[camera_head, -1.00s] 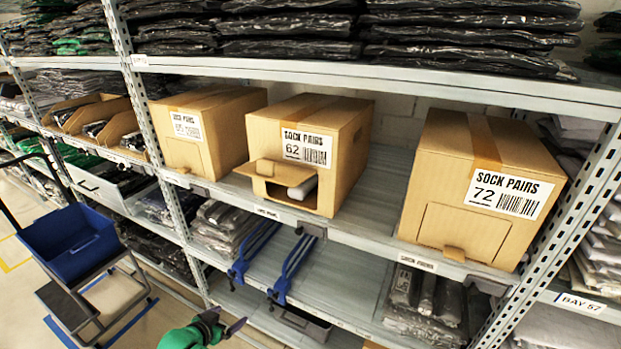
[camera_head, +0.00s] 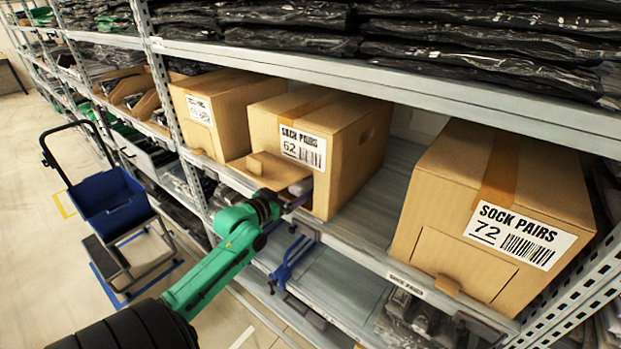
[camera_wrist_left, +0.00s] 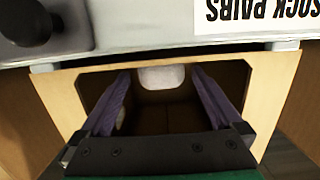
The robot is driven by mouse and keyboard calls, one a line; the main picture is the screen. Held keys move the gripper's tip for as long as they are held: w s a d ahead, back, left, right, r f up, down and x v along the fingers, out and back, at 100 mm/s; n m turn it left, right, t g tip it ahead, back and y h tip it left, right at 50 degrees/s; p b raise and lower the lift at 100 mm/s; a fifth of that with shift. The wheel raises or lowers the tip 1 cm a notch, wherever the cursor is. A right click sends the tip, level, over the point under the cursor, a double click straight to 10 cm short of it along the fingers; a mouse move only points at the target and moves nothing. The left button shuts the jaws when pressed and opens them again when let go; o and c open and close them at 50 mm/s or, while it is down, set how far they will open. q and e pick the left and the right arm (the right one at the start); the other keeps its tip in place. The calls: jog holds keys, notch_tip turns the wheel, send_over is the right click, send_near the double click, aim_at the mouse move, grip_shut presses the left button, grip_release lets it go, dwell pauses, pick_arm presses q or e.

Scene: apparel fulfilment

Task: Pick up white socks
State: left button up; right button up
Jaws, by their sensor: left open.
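The "SOCK PAIRS 62" box (camera_head: 345,165) stands on the middle shelf with its front flap folded down. A pale, whitish bundle that looks like socks (camera_head: 300,187) shows in its opening. In the left wrist view a white rounded bundle (camera_wrist_left: 162,77) lies inside the box, ahead of and between the fingertips. My left gripper (camera_wrist_left: 160,88) is open, with its purple fingers reaching into the opening; no contact with the bundle is clear. In the head view the left gripper (camera_head: 297,202) is at the box front, partly hidden. My right gripper is not in view.
A closed "SOCK PAIRS 72" box (camera_head: 460,240) stands to the right, another carton (camera_head: 200,120) to the left. Shelf edges and uprights (camera_head: 160,80) frame the space. A cart with a blue bin (camera_head: 108,205) stands on the floor at left.

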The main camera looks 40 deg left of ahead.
aim_at(304, 182)
pick_arm(q)
jog(key=shift+w+a+r+p, duration=0.1)
jog(key=shift+w+r+p, duration=0.1)
jog(key=shift+w+p, duration=0.3)
jog(key=shift+w+a+r+p, duration=0.15)
jog(key=shift+w+p, duration=0.1)
jog(key=shift+w, duration=0.35)
jog(key=shift+w+f, duration=0.25)
jog(key=shift+w, duration=0.3)
jog(key=shift+w+f, duration=0.2)
jog(key=shift+w, duration=0.35)
jog(key=shift+w+d+f, duration=0.15)
jog(key=shift+w, duration=0.05)
jog(key=shift+s, duration=0.15)
jog(key=c, duration=1.2)
jog(key=shift+c, duration=0.8)
